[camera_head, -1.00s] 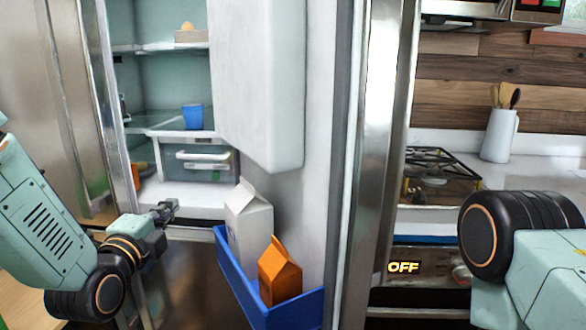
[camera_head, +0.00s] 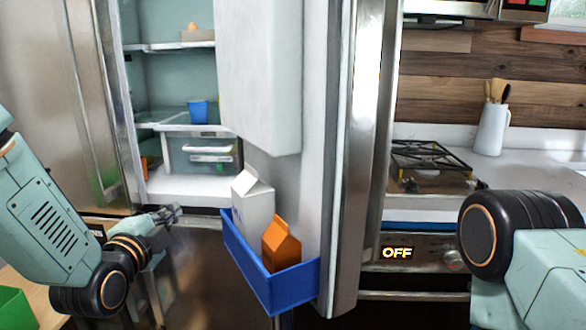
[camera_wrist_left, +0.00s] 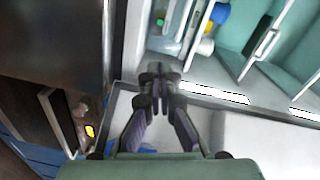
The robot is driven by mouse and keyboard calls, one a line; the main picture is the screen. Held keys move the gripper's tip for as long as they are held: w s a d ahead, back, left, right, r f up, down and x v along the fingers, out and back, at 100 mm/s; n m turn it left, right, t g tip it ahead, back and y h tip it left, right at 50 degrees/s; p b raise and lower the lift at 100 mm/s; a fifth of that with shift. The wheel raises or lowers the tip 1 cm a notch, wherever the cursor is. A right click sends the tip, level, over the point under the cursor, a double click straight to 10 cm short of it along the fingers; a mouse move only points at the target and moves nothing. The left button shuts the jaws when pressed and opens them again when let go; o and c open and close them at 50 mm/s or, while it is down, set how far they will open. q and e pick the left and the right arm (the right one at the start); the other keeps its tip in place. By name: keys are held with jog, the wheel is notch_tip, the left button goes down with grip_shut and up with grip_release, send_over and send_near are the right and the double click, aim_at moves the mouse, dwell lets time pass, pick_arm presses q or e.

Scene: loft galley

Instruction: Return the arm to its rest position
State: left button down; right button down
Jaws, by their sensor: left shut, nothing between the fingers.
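My left arm comes in from the left in the head view. Its gripper (camera_head: 168,213) is shut and empty, in front of the lower edge of the open fridge (camera_head: 182,188). In the left wrist view the two fingers (camera_wrist_left: 158,75) meet at their tips with nothing between them, the fridge shelves and drawer beyond. My right arm shows at the right edge of the head view, in front of the stove. Its gripper is out of view.
The open fridge door carries a blue bin (camera_head: 262,283) with a white carton (camera_head: 253,207) and an orange carton (camera_head: 281,246). A blue cup (camera_head: 198,111) stands inside above a clear drawer (camera_head: 203,154). A stove (camera_head: 430,168) and a white utensil jug (camera_head: 491,130) are at right. A green object (camera_head: 14,308) sits lower left.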

pick_arm(q)
jog(key=s+f+n+g+y, duration=0.1)
jog(key=s+f+n+g, duration=0.55)
jog(key=f, duration=0.55)
jog(key=s+f+n+g, duration=0.3)
jog(key=s+f+n, duration=0.5)
jog(key=f, duration=0.4)
jog(key=s+f+n+g, duration=0.1)
jog(key=s+f+g, duration=0.3)
jog(key=s, duration=0.9)
jog(key=s+d+f+n+g, duration=0.1)
jog(key=s+f+g, duration=0.3)
jog(key=s+f, duration=0.4)
jog(key=s, duration=0.6)
jog(key=shift+f+y, duration=0.3)
jog(key=shift+f, duration=0.1)
